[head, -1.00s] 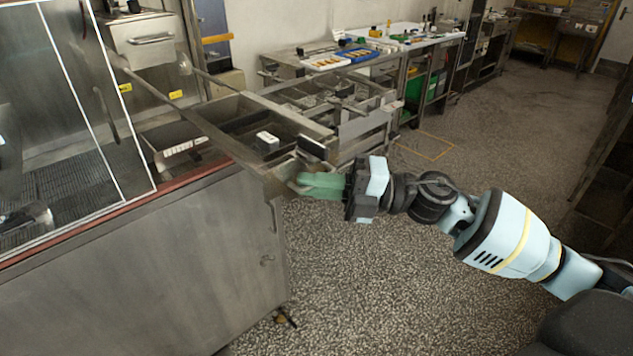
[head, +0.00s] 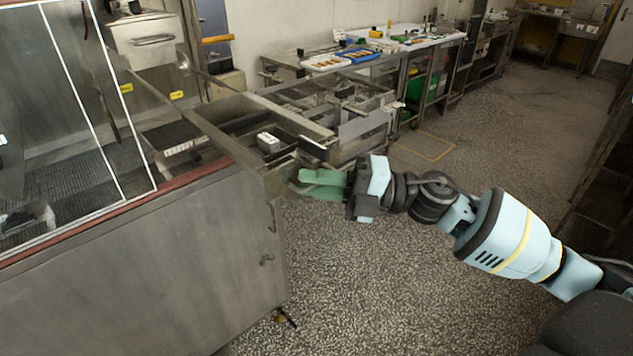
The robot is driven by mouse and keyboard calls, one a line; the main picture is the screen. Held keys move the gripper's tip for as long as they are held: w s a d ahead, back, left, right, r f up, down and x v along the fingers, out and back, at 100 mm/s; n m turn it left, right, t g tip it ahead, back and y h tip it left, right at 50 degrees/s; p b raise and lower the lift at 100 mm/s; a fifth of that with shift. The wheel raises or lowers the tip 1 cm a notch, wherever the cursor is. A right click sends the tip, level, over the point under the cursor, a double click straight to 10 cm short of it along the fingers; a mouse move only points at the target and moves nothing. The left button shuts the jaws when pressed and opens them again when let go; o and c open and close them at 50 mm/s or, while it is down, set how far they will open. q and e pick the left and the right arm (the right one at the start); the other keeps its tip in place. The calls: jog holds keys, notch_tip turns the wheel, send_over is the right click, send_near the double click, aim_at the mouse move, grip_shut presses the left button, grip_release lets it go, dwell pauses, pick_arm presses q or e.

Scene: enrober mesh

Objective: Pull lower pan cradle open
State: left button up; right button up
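The lower pan cradle is probably the metal frame (head: 222,143) that juts out over the cabinet's right end, with a dark inside and a small white-topped block (head: 268,142) in it; I cannot tell how far it is pulled out. My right gripper (head: 303,182) has green fingers at the frame's near right corner. The fingers look parted, with nothing clearly held between them. Whether they touch the metal is hard to tell. My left gripper is not in view.
A steel cabinet (head: 150,270) with a clear-sided housing stands at the left. A metal rack (head: 362,128) is close behind the frame. A bench (head: 425,42) with trays and small items stands farther back. The speckled floor (head: 400,270) below my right arm is clear.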

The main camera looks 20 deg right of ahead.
jog(key=shift+f, duration=0.1)
